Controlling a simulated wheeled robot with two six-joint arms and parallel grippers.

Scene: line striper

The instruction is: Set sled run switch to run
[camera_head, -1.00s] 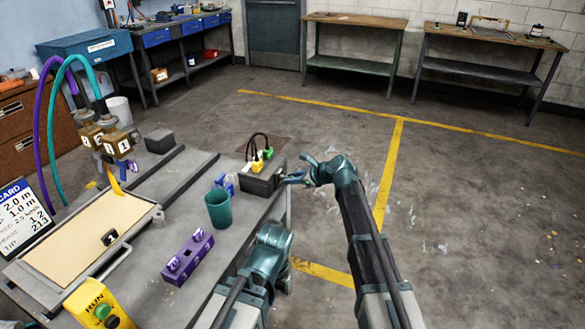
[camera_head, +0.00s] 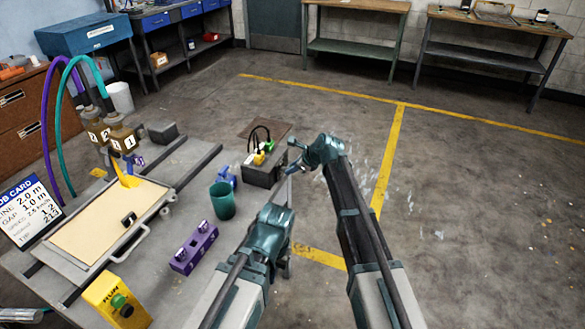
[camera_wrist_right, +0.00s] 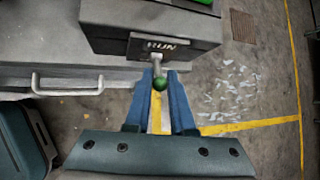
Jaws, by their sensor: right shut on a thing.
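The sled run switch is a short metal lever with a green ball tip (camera_wrist_right: 160,83), below a RUN label (camera_wrist_right: 161,46) on a dark grey box (camera_wrist_right: 112,35). In the head view this box (camera_head: 258,176) sits at the right edge of the grey bench. My right gripper (camera_wrist_right: 160,75) is at the box's outer side, with its two blue fingers on either side of the lever, shut on it. It also shows in the head view (camera_head: 291,170), where the lever is hidden. My left arm's wrist (camera_head: 268,235) is beside the bench; its fingers cannot be made out.
A green cup (camera_head: 222,201), a purple block (camera_head: 194,247) and a yellow RUN button box (camera_head: 114,301) stand on the bench. Cables loop over the switch box. A bench handle (camera_wrist_right: 67,84) is left of my right gripper. Open floor lies to the right.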

